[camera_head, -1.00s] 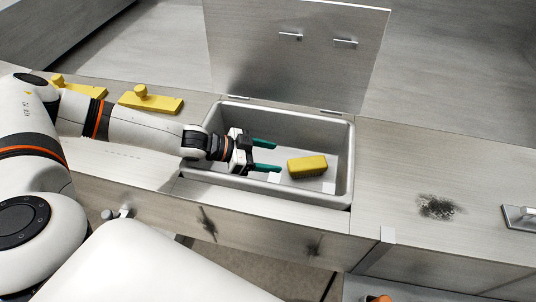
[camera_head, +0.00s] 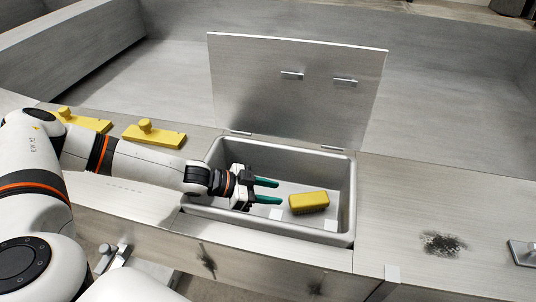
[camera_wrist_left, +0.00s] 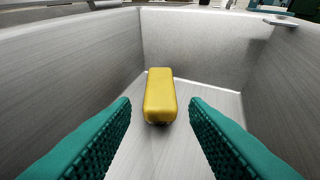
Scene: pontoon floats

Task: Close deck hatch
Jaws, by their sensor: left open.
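The deck hatch lid (camera_head: 295,95) stands open and upright at the back of a rectangular bin (camera_head: 350,190) sunk in the deck. Two small handles show on the lid's face. My left gripper (camera_head: 267,191) is inside the bin's left part, open and empty, with green fingers pointing right. A yellow block (camera_head: 309,202) lies on the bin floor, a little beyond the fingertips. In the left wrist view the yellow block (camera_wrist_left: 160,96) sits ahead, between and beyond the two open fingers (camera_wrist_left: 160,120). My right gripper is out of view.
Two yellow scraper-like tools with knobs (camera_head: 155,135) lie on the deck left of the bin, behind my left arm. A dark smudge (camera_head: 440,243) marks the deck at the right. A metal bracket (camera_head: 524,252) sits at the far right. The deck between bin and smudge is clear.

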